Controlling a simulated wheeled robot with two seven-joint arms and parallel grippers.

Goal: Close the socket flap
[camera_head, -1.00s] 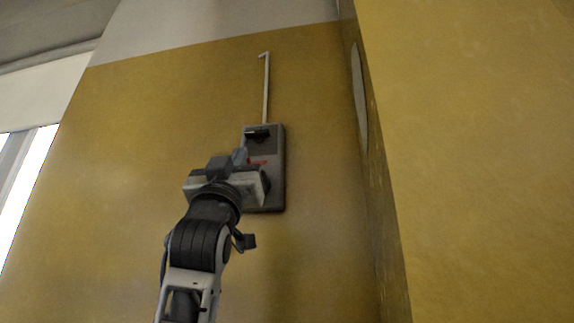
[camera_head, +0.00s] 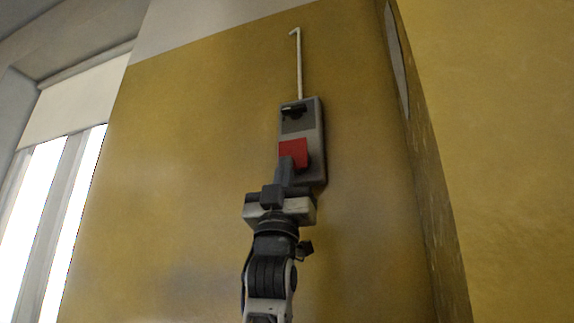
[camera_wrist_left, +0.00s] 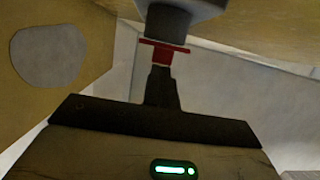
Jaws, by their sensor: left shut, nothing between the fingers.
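The grey socket box (camera_head: 318,168) is mounted on the yellow wall, with a black knob (camera_head: 293,108) near its top. The red flap (camera_head: 298,148) shows as a square on its lower half. In the left wrist view the flap (camera_wrist_left: 147,42) is a thin red bar seen nearly edge-on, in front of a dark round part. My left gripper (camera_head: 286,163) is shut and empty, its tip at the flap's lower edge and hiding part of it. In the wrist view its fingers (camera_wrist_left: 160,78) point at the red part; I cannot tell whether they touch. My right gripper is not in view.
A pale pipe (camera_head: 299,65) rises from the box top and bends at its upper end. A yellow wall (camera_head: 500,120) stands close on the right. A bright window (camera_head: 45,185) is at the left. The wall around the box is otherwise clear.

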